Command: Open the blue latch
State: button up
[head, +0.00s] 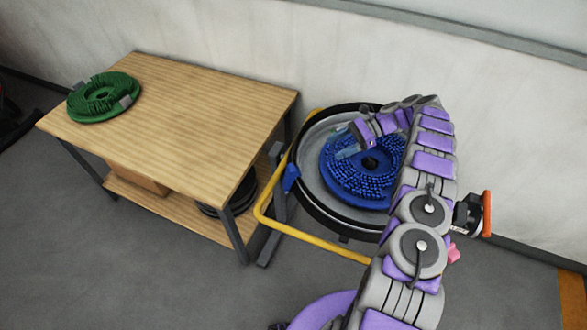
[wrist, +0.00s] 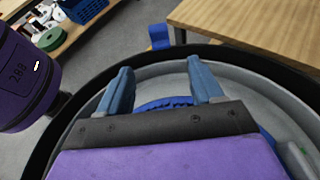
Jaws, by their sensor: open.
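The blue latch (head: 291,178) sits on the left outer side of the round black-rimmed tank (head: 313,208), near the yellow tube frame. In the wrist view the blue latch (wrist: 159,37) stands just beyond the tank's black rim, ahead of my gripper. My gripper (head: 346,143) is over the inside of the tank, above the blue brush disc (head: 345,187), and apart from the latch. In the wrist view its two blue-grey fingers (wrist: 160,78) are spread with nothing held between them. My arm hides the right part of the tank.
A wooden table (head: 190,105) stands left of the tank, with a green brush disc (head: 100,97) on top. A yellow tube frame (head: 310,247) curves around the tank's front left. The wall is close behind. Grey floor is free in front.

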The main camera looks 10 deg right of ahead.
aim_at(293, 167)
jog(key=b+x, duration=0.1)
jog(key=x, duration=0.4)
jog(key=b+x, duration=0.2)
jog(key=x, duration=0.4)
jog(key=b+x, duration=0.2)
jog(key=x, duration=0.3)
jog(key=shift+a+r, duration=0.15)
jog(key=shift+a, duration=0.25)
jog(key=shift+c, duration=0.5)
grip_shut()
